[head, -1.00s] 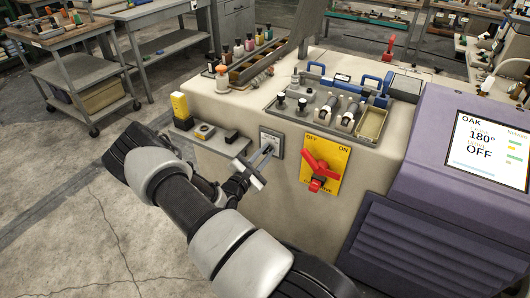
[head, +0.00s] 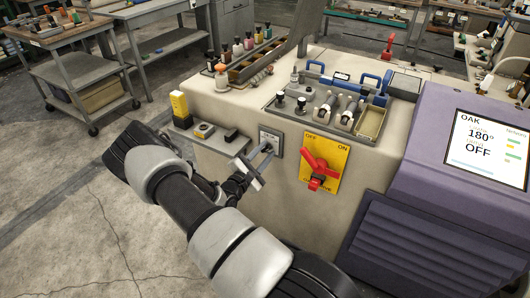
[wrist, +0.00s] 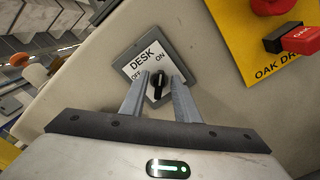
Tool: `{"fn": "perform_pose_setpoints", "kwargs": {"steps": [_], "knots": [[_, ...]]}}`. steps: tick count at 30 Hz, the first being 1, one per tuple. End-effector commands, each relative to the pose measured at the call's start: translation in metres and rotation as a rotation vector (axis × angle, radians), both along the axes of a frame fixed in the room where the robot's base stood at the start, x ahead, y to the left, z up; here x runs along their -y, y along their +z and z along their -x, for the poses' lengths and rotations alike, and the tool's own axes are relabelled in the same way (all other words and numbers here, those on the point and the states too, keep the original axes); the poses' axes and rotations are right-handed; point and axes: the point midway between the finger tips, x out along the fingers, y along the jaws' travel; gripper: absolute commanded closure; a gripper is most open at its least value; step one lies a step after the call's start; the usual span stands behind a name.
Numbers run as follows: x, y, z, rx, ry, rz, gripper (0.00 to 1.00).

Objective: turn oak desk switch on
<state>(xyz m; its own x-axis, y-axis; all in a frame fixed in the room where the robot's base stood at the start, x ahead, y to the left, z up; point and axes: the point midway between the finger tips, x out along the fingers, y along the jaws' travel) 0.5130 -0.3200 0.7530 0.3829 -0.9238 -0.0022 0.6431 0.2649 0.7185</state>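The desk switch is a black knob (wrist: 158,86) on a grey-framed white plate (wrist: 136,60) marked DESK, OFF and ON. In the wrist view the knob's white-tipped pointer points up in the picture, toward the word ON. My gripper (wrist: 158,84) is open, with one finger on each side of the knob; small gaps seem to show, but I cannot tell contact for sure. In the head view the plate (head: 271,138) is on the machine's front face, with my gripper (head: 264,152) in front of it hiding the knob. The screen (head: 487,148) reads OAK, 180° and OFF.
A red rotary handle on a yellow plate (head: 325,165) is just right of the desk switch. A ledge with a yellow box (head: 180,105) is to the left. A tool tray (head: 330,105) lies on top. Open floor is at the left.

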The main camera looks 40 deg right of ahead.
Motion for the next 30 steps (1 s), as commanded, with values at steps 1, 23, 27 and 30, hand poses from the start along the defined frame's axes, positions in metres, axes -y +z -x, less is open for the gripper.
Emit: {"fn": "perform_pose_setpoints", "kwargs": {"steps": [1, 23, 27, 30], "knots": [[0.000, 0.000, 0.000, -0.001, -0.001, 0.001, 0.72], [-0.087, 0.002, 0.035, -0.003, 0.004, 0.001, 0.72], [-0.117, 0.001, 0.048, -0.002, 0.004, 0.001, 0.72], [-0.135, 0.001, 0.055, -0.002, 0.003, 0.001, 0.72]]}}
